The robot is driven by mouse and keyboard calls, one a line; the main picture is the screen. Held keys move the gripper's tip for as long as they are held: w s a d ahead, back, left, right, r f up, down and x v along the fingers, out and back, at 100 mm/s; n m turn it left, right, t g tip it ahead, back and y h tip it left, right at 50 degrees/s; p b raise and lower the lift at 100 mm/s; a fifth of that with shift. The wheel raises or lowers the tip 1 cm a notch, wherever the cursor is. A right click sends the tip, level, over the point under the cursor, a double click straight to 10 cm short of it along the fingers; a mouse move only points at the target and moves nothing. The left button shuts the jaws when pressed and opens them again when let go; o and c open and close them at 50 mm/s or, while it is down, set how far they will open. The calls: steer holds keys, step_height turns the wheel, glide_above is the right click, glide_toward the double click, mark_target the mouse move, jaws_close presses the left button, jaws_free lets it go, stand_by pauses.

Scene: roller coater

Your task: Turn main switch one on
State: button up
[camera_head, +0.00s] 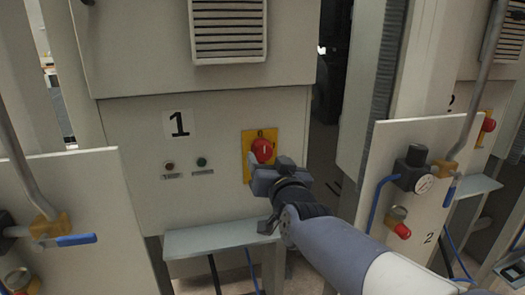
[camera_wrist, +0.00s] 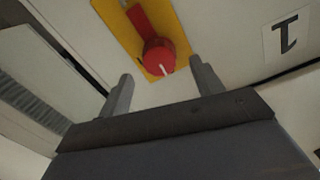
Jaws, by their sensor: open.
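Main switch one is a red rotary knob (camera_head: 262,149) on a yellow plate (camera_head: 247,172), on the grey cabinet front right of the label "1". In the wrist view the red knob (camera_wrist: 160,56) has a white mark, and a red bar runs to the upper left over the yellow plate (camera_wrist: 113,17). My gripper (camera_head: 267,166) is at the switch, just below the knob in the head view. In the wrist view its two fingers (camera_wrist: 163,83) stand apart with the knob ahead, between and slightly beyond the tips. I cannot tell whether they touch it.
The label "1" (camera_head: 179,124) and two small indicator buttons (camera_head: 185,164) are left of the switch. A grey shelf (camera_head: 215,238) juts out below. Panels with blue-handled valves stand at left (camera_head: 77,240) and right (camera_head: 450,196). A vent (camera_head: 228,30) is above.

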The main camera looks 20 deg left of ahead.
mark_target(265, 154)
steer(key=shift+p+x, duration=0.4)
steer(key=shift+x, duration=2.4)
steer(key=shift+c, duration=0.4)
steer(key=c, duration=0.9)
